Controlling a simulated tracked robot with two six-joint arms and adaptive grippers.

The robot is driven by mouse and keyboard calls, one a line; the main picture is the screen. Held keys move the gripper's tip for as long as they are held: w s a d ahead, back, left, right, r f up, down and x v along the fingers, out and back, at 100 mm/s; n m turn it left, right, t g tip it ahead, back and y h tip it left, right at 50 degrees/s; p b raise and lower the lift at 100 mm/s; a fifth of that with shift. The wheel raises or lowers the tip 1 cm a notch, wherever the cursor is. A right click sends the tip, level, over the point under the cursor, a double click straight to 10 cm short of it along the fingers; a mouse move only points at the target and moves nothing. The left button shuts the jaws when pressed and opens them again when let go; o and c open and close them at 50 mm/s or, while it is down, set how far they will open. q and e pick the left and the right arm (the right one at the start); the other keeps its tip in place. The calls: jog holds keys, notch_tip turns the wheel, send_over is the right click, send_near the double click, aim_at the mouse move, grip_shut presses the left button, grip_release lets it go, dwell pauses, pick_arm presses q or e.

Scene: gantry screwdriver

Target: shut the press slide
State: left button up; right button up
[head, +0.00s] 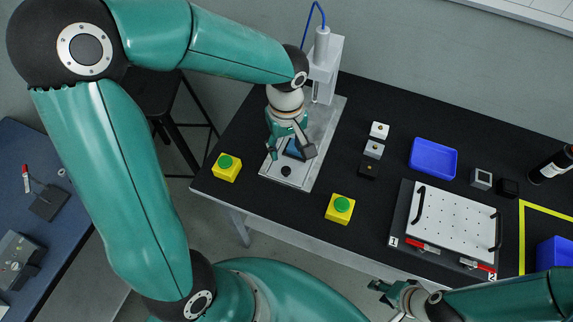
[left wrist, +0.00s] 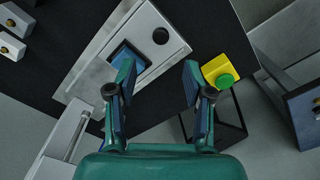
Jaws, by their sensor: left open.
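The press (head: 327,97) stands at the back left of the black table, a grey upright with a white cylinder and a blue hose. Its pale metal slide (head: 299,180) lies at the front of the base, with a black knob (head: 286,171) and a blue square (head: 293,148). In the left wrist view the slide (left wrist: 177,50), knob (left wrist: 160,36) and blue square (left wrist: 139,66) are ahead of the fingers. My left gripper (head: 291,153) is open above the slide and partly hides it; no contact is visible. My right gripper (head: 385,293) is at the lower right, its jaws unclear.
Yellow boxes with green buttons stand left (head: 226,173) and right (head: 340,213) of the slide. Small blocks (head: 374,149), a blue tray (head: 433,158) and a white perforated plate with black handles (head: 452,222) lie to the right.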

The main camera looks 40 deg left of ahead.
aim_at(286, 169)
pick_arm(q)
notch_tip(286, 169, down, 10)
jog(key=shift+r, duration=0.25)
grip_shut()
dwell(0.3)
